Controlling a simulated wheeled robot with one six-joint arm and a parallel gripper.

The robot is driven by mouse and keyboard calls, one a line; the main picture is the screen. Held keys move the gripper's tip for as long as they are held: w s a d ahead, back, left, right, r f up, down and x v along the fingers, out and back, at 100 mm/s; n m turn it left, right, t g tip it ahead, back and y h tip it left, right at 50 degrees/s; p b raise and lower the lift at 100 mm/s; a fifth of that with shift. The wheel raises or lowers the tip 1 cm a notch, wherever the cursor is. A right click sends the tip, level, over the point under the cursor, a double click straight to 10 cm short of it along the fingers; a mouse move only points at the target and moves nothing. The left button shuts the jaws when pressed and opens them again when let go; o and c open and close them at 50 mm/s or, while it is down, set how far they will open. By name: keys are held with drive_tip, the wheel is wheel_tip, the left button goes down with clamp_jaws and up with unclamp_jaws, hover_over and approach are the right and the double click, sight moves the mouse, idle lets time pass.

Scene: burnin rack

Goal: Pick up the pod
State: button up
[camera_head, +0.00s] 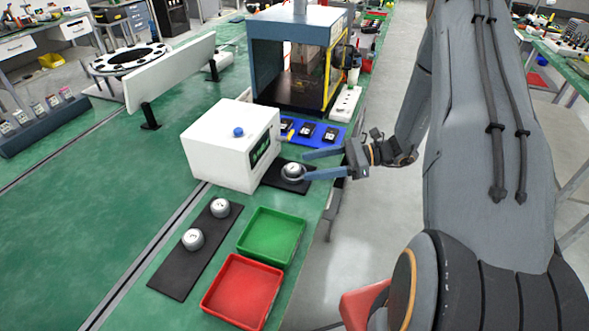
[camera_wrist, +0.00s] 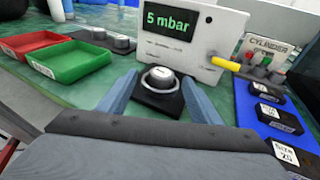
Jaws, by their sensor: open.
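A round pale grey pod (camera_head: 293,170) sits upright on a small black plate (camera_head: 272,180) in front of a white box with a display (camera_head: 222,147). The pod (camera_wrist: 160,77) also shows in the wrist view, with a pale ring around its lower part. My gripper (camera_head: 307,165) is open and level, its two blue-grey fingers pointing toward the pod from the right. In the wrist view the fingertips lie to the left and right of the pod, with gaps; I cannot tell whether they reach alongside it. Two similar pods (camera_head: 220,208) (camera_head: 193,239) stand on a dark mat (camera_head: 178,268).
The display reads 5 mbar, and a yellow-tipped stub (camera_wrist: 224,62) sticks out of the box. A green tray (camera_head: 271,236) and a red tray (camera_head: 242,291) lie nearer. A blue tray (camera_head: 328,144) with black blocks is behind. A blue-and-yellow framed enclosure (camera_head: 297,25) stands farther back.

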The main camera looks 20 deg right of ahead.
sight(297, 168)
drive_tip(key=shift+p+x, duration=0.55)
drive_tip(key=shift+x, duration=1.15)
drive_tip(key=shift+w+f, duration=0.15)
drive_tip(key=c, duration=1.2)
drive_tip(key=shift+d, duration=0.1)
